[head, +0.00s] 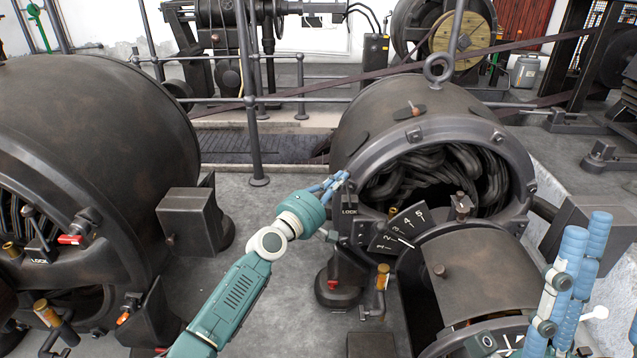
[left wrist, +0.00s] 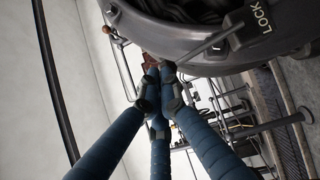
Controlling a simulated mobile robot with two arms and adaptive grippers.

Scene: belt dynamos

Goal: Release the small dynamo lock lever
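The small dynamo (head: 425,110) stands right of centre in the head view, with a LOCK plate (head: 349,211) on its near left rim. The same LOCK plate (left wrist: 254,19) shows at upper right in the left wrist view. A thin dark lock lever (left wrist: 207,44) runs from beside that plate to my left fingertips. My left gripper (head: 338,181) is at the dynamo's left rim, its fingertips (left wrist: 160,72) drawn together around the lever's end, which they hide.
A numbered dial plate (head: 400,232) and a lower cylinder (head: 470,270) sit just right of the LOCK plate. A large dynamo (head: 90,130) fills the left, with its own red-gripped lever (head: 70,239). Railings (head: 254,100) stand behind. Bare floor lies between the dynamos.

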